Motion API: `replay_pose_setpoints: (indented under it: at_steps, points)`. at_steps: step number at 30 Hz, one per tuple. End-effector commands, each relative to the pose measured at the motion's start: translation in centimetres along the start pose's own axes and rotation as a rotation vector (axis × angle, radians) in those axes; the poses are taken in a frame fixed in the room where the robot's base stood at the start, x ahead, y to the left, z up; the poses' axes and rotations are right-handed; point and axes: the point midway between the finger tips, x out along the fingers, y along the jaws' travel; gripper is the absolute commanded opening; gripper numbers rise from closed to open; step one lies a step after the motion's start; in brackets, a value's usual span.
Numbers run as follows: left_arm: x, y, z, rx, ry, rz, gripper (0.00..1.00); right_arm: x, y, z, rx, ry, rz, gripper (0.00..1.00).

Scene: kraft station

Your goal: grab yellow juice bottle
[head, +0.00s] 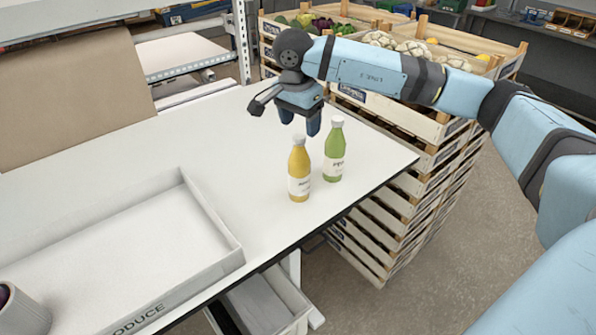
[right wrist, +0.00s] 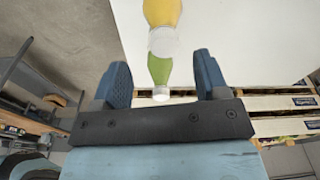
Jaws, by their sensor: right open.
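The yellow juice bottle (head: 299,172) stands upright on the white table near its right edge, with a white cap and a white label. A green bottle (head: 334,152) stands upright just behind and to its right. My right gripper (head: 300,125) is open and empty, above and just behind the two bottles, apart from them. In the right wrist view the green bottle (right wrist: 159,72) shows between the open fingers (right wrist: 164,78), with the yellow bottle (right wrist: 162,12) beyond it at the top edge. My left gripper is not in view.
A white tray (head: 205,212) marked PRODUCE lies on the table (head: 110,157) at the left front. A grey container (head: 22,312) stands at the lower left. Stacked wooden crates (head: 415,190) with vegetables stand beyond the table's right edge.

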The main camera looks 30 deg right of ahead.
Motion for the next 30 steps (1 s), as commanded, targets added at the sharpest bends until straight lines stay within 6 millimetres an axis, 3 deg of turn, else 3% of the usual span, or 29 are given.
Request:
replay_pose_setpoints:
  at_steps: [8,18,26,30]
  points:
    - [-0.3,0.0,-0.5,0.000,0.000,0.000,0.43,2.3,-0.1,0.1,-0.001,-0.002,0.001,0.67]
    - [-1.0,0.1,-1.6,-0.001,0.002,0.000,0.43,6.7,-0.5,0.2,-0.001,-0.003,0.001,0.67]
    - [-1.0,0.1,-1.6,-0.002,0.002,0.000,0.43,7.0,-0.5,0.2,-0.001,-0.002,-0.001,0.67]
    - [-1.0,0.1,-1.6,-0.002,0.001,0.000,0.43,7.0,-0.5,0.2,-0.001,-0.002,-0.001,0.37]
